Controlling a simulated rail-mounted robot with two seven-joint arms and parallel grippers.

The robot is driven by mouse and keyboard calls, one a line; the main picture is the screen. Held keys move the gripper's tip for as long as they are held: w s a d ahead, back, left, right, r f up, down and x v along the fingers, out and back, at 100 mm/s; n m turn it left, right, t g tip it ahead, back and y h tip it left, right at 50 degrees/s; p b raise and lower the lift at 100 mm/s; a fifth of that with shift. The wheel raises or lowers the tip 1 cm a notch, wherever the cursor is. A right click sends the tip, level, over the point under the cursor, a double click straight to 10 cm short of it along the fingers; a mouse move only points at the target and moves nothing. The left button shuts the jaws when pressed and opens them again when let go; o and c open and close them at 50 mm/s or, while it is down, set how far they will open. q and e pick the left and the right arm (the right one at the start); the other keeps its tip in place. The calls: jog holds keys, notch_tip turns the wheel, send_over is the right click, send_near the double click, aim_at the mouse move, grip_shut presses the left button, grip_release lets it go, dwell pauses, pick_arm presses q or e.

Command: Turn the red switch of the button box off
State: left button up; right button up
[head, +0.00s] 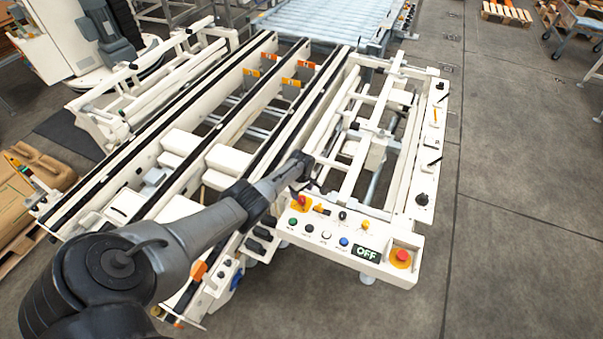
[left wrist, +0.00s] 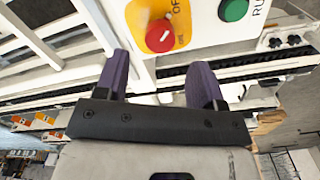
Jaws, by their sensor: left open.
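The button box (head: 322,262) is a white panel at the front right of the conveyor frame in the head view. Its red switch (head: 301,202) sits on a yellow plate at the panel's left end, partly hidden by my gripper. In the left wrist view the red switch (left wrist: 160,36) shows as a round red knob on its yellow plate, with lettering for off and on beside it. My left gripper (head: 306,186) is just beside the switch, its fingers apart. In the left wrist view its purple fingers (left wrist: 161,62) are open and empty, with the switch beyond their gap.
A green button (head: 293,221), a blue button (head: 343,241), a display reading OFF (head: 367,253) and a red emergency stop (head: 401,256) share the panel. White conveyor rails (head: 325,125) lie behind the box. Clear floor (head: 520,200) extends to the right.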

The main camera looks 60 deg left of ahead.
aim_at(301, 199)
pick_arm(q)
notch_tip(301, 199, up, 8)
jog(key=p, duration=0.3)
jog(key=shift+r, duration=0.1)
dwell(0.6)
